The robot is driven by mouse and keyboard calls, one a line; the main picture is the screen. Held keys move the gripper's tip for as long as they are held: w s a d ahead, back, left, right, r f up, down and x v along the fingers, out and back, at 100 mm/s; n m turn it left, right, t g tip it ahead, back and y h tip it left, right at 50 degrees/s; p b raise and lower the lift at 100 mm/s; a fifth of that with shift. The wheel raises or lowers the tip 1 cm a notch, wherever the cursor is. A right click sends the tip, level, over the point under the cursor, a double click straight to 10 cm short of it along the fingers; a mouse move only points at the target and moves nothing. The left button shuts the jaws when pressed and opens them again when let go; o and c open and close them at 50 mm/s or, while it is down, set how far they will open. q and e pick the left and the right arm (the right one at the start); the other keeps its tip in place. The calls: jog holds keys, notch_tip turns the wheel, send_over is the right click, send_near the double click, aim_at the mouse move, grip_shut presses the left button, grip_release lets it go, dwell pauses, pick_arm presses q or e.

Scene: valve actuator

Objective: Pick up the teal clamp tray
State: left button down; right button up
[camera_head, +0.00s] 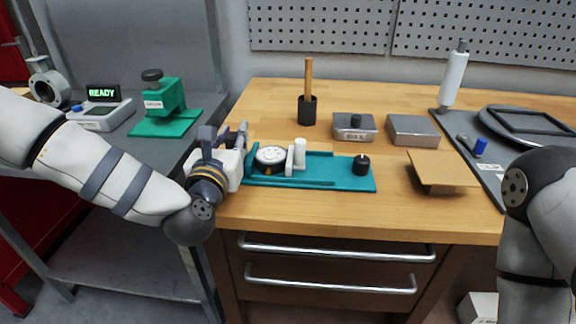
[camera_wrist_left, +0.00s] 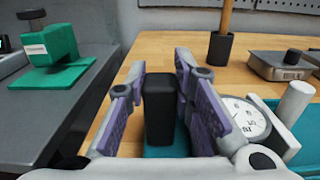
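The teal clamp tray (camera_head: 338,170) lies flat on the wooden bench. It carries a round white dial (camera_head: 271,155), a white post (camera_head: 300,148) and a black knob (camera_head: 361,164) near its right end. My left gripper (camera_head: 240,142) is at the tray's left end, which it partly hides. In the left wrist view, the gripper's purple-padded fingers (camera_wrist_left: 158,88) stand apart on either side of an upright black block (camera_wrist_left: 159,110) at the tray's end. Narrow gaps seem to show beside the block; firm contact is not visible. My right gripper is out of view.
A green clamp device (camera_head: 165,105) and a READY display unit (camera_head: 103,108) stand on the grey side bench. Behind the tray are a black holder with a wooden rod (camera_head: 308,108) and metal boxes (camera_head: 354,127). A tan board (camera_head: 441,170) lies right of the tray.

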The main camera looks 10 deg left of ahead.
pick_arm(q)
notch_tip(320, 180, up, 9)
jog(key=shift+f, duration=4.45)
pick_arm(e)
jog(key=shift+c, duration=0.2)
